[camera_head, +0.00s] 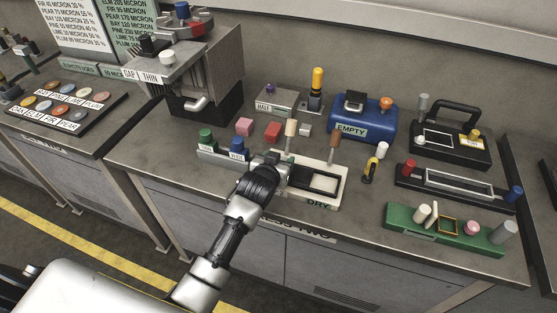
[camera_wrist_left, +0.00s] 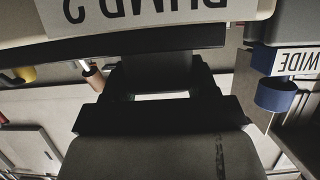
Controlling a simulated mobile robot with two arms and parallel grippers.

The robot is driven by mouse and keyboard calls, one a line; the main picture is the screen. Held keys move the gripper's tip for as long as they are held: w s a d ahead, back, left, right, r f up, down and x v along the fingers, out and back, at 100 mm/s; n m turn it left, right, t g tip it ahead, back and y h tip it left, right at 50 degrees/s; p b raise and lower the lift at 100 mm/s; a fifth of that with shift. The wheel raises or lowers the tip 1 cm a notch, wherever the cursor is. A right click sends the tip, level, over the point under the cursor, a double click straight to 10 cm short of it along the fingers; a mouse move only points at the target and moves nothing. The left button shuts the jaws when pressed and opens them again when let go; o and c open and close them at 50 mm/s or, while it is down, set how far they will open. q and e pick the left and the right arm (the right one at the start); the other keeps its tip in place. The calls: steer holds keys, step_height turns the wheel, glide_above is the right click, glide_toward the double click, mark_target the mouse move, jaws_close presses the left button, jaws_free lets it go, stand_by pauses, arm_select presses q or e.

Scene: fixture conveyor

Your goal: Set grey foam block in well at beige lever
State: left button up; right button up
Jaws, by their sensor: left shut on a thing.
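My left gripper (camera_head: 277,164) is at the left end of the pale fixture marked DRY (camera_head: 320,206), low beside the beige lever (camera_head: 291,129). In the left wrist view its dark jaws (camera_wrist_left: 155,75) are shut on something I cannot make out. A small grey block (camera_head: 305,130) is on the bench behind the fixture, just right of the beige lever; I cannot tell whether it is foam. A brown lever (camera_head: 335,143) rises by the fixture's pale right well (camera_head: 323,183). My arm hides the fixture's left part. My right gripper is not in view.
A rack with green (camera_head: 206,138) and blue (camera_head: 237,147) knobs stands close left of the gripper. Pink (camera_head: 244,126) and red (camera_head: 272,132) blocks are behind it. A yellow-and-black tool (camera_head: 370,170), blue box (camera_head: 362,122) and green tray (camera_head: 400,228) are to the right.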

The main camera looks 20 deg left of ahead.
arm_select(q)
steer(key=shift+f, duration=0.45)
steer(key=o, duration=0.9)
steer(key=shift+s, duration=0.3)
steer(key=shift+o, duration=0.5)
steer(key=b+v, duration=0.1)
steer(key=v, duration=0.9)
steer(key=shift+r, duration=0.25)
